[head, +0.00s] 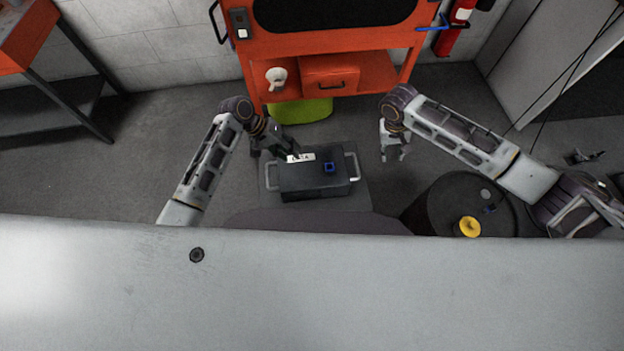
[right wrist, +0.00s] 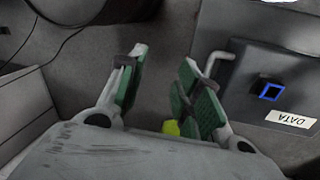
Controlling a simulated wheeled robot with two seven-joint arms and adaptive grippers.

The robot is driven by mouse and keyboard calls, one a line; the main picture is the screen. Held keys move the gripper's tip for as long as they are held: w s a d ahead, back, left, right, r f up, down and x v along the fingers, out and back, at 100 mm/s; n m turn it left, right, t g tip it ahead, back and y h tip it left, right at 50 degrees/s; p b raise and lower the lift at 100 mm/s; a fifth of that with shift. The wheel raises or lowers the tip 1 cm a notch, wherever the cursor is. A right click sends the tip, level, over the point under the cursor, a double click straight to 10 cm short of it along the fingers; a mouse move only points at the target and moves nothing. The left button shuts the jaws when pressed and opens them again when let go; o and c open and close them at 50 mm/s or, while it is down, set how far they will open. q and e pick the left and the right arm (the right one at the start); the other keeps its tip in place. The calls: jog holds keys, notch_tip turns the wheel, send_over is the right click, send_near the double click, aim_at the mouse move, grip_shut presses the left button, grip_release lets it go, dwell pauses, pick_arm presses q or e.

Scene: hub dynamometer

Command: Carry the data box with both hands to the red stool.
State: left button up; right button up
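The data box (head: 312,182) is a dark grey case with a white label, a small blue square on top and a pale handle at each end. It rests level on a grey surface (head: 375,196). My left gripper (head: 282,150) is at the box's far left corner, above the left handle; its finger gap is unclear. My right gripper (head: 394,155) is open and empty, to the right of the box and apart from the right handle (head: 355,168). In the right wrist view the box (right wrist: 255,75) and this handle lie right of the open fingers. I cannot make out a red stool.
An orange-red cabinet (head: 340,72) stands behind the box, with a yellow-green object (head: 302,110) at its foot. A black drum (head: 450,200) with a yellow cap stands at right. A pale panel (head: 320,290) fills the foreground. Floor left of the box looks clear.

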jog(key=v, duration=1)
jog(key=shift+f, duration=0.1)
dwell(0.5)
